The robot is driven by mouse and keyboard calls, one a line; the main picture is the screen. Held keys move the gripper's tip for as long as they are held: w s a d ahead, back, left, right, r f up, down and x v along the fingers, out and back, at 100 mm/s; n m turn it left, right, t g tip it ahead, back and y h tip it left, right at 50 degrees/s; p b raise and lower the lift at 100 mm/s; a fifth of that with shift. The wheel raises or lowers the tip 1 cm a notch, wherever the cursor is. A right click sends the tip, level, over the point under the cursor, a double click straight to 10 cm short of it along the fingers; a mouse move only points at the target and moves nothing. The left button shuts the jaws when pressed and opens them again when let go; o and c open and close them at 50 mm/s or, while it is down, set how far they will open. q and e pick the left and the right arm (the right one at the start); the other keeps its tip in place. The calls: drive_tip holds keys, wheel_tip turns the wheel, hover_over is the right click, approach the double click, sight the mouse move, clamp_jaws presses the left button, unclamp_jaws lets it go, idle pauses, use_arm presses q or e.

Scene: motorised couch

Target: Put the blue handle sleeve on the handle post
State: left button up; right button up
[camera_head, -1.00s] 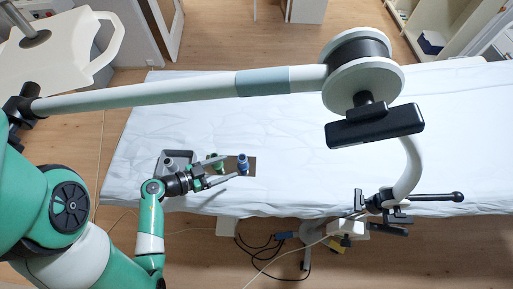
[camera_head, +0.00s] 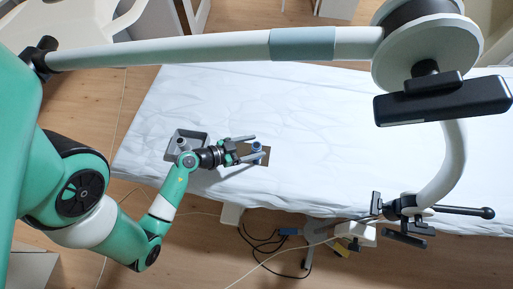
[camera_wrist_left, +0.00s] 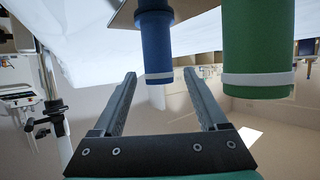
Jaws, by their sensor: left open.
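The blue handle sleeve (camera_head: 257,148) stands on a brown plate on the white-covered couch; it also shows as a blue cylinder with a pale band in the left wrist view (camera_wrist_left: 155,45). My left gripper (camera_head: 256,149) is open, its two fingers pointing at the sleeve. In the wrist view, the sleeve lines up between the fingertips (camera_wrist_left: 159,74), with no clear contact. A green sleeve (camera_wrist_left: 258,45) stands beside the blue one; the gripper mostly hides it in the head view. A grey tray-like base (camera_head: 174,153) carries a round upright piece, perhaps the handle post. My right gripper is out of view.
The brown plate (camera_head: 262,161) lies near the couch's front edge. The white couch cover (camera_head: 320,110) is mostly clear. A pale overhead arm (camera_head: 200,48) with a black box (camera_head: 445,100) crosses above. A clamp with a black lever (camera_head: 460,211) is at right.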

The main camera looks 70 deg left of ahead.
sight(258, 145)
use_arm(q)
drive_tip(key=b+x, duration=0.1)
drive_tip(key=x, duration=0.3)
drive_tip(key=shift+w+f+b, duration=0.1)
drive_tip(key=shift+b, duration=0.3)
drive_tip(key=shift+w, duration=0.1)
clamp_jaws()
